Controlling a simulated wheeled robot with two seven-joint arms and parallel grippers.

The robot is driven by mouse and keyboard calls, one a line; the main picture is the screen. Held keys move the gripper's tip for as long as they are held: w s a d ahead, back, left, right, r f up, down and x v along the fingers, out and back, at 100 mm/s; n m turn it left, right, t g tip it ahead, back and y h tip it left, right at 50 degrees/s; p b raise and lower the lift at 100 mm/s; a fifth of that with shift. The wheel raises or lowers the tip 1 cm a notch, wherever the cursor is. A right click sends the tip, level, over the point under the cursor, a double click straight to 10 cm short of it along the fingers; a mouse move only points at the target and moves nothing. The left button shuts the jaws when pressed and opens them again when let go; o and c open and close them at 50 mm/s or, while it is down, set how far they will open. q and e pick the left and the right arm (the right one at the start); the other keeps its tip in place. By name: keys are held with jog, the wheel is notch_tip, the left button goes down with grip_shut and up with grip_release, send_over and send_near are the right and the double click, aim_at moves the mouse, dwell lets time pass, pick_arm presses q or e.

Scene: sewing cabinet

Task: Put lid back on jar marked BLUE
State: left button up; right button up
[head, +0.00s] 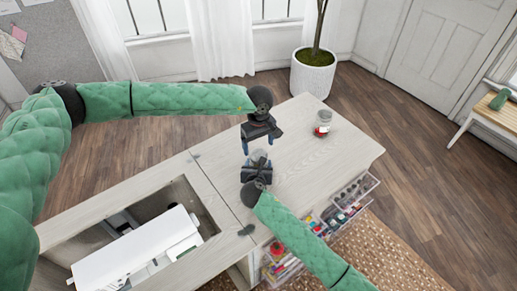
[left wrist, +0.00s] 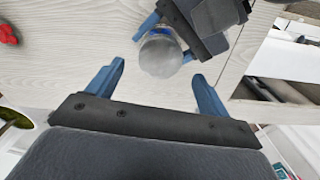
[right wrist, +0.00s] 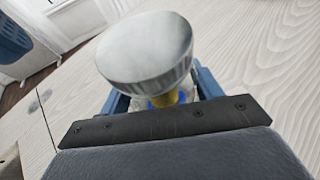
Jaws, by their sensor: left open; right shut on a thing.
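A clear glass jar with blue and yellow inside shows in the right wrist view (right wrist: 160,101). A round grey-silver lid (right wrist: 148,52) covers its top; I cannot tell how firmly it sits. No marking is readable. My right gripper (head: 257,165) is shut on the jar's body, and it also shows in the left wrist view. There the lid (left wrist: 160,57) is seen from above and hides most of the jar. My left gripper (head: 258,148) is open and empty, just beyond and above the jar; its fingers (left wrist: 158,85) point toward the lid, apart from it.
Another jar with red contents (head: 322,123) stands on the right part of the pale wooden cabinet top (head: 315,160). An opening with a white sewing machine (head: 135,248) lies at left. Clear trays of sewing supplies (head: 350,200) hang at the cabinet's side.

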pick_arm(q)
jog(key=shift+r, duration=0.15)
jog(key=shift+c, duration=1.3)
jog(key=shift+s+f, duration=0.15)
jog(key=shift+f, duration=0.05)
jog(key=shift+d+r, duration=0.3)
jog(key=shift+r, duration=0.25)
jog(key=n, duration=0.1)
jog(key=r+n, duration=0.1)
jog(key=n, duration=0.1)
jog(key=shift+r, duration=0.1)
jog(key=n, duration=0.3)
jog(key=r+n, duration=0.1)
jog(key=n, duration=0.1)
jog(key=shift+w+r+n, duration=0.15)
jog(key=shift+w+n, duration=0.05)
jog(key=shift+n, duration=0.2)
jog(key=n, duration=0.5)
jog(key=shift+a+r+n, duration=0.15)
jog(key=shift+n, duration=0.15)
jog(key=n, duration=0.5)
jog(key=shift+a, duration=0.15)
